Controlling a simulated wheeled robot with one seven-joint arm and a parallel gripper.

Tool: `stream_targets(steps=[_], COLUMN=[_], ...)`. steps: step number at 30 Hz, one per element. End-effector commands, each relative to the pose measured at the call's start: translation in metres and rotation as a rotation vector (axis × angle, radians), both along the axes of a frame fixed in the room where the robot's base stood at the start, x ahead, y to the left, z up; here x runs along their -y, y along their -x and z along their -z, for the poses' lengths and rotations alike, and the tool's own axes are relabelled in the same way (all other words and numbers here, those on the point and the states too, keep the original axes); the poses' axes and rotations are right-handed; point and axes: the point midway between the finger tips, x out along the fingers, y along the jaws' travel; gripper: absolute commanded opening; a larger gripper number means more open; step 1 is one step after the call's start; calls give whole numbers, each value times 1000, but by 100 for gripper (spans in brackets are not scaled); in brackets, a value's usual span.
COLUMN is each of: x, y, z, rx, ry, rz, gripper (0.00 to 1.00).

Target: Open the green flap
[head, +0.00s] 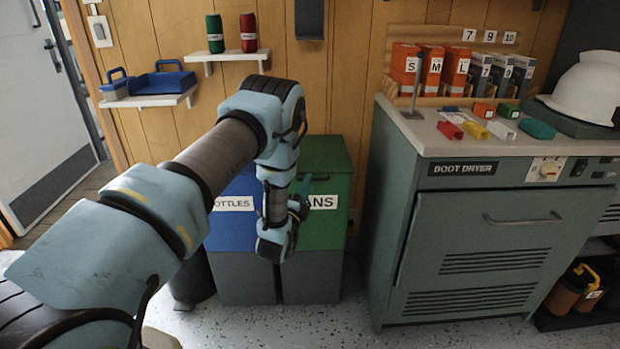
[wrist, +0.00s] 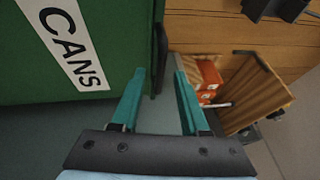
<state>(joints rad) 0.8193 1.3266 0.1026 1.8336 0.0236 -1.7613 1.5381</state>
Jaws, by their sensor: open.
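The green flap (head: 325,235) is the front of the right-hand bin and bears a white label, partly hidden by my arm in the head view. In the wrist view the flap (wrist: 30,75) fills the upper left, with its "CANS" label in full. It looks shut. A dark upright handle (wrist: 161,60) sits at its edge. My gripper (wrist: 162,72) is open and empty, with its teal fingertips either side of the handle's line; I cannot tell whether they touch it. In the head view my gripper (head: 304,190) is small and mostly hidden against the bin.
A blue bin (head: 232,235) labelled for bottles adjoins on the left. The boot dryer cabinet (head: 480,245) stands to the right, with small coloured blocks on its top. Wall shelves (head: 150,100) hang at the upper left. The speckled floor (head: 330,325) in front of the bins is clear.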

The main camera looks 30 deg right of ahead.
Motion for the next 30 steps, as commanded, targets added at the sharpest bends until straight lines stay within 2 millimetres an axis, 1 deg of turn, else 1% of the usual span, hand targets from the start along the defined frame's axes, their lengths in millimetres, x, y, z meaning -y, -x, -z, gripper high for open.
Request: stream_targets(steps=[1,3,7,11,18,20,30], x=[6,13,22,25,26,26,26], y=[-6,-13,-21,-24,-25,-25,-24], z=[-3,-4,-6,-6,-6,-6,-6], rx=[1,1,0,-1,-1,-1,-1], ry=[2,0,0,-1,-1,-1,-1], rz=[-1,-2,-2,-1,-1,-1,-1], gripper=[45,45,45,45,45,39,1])
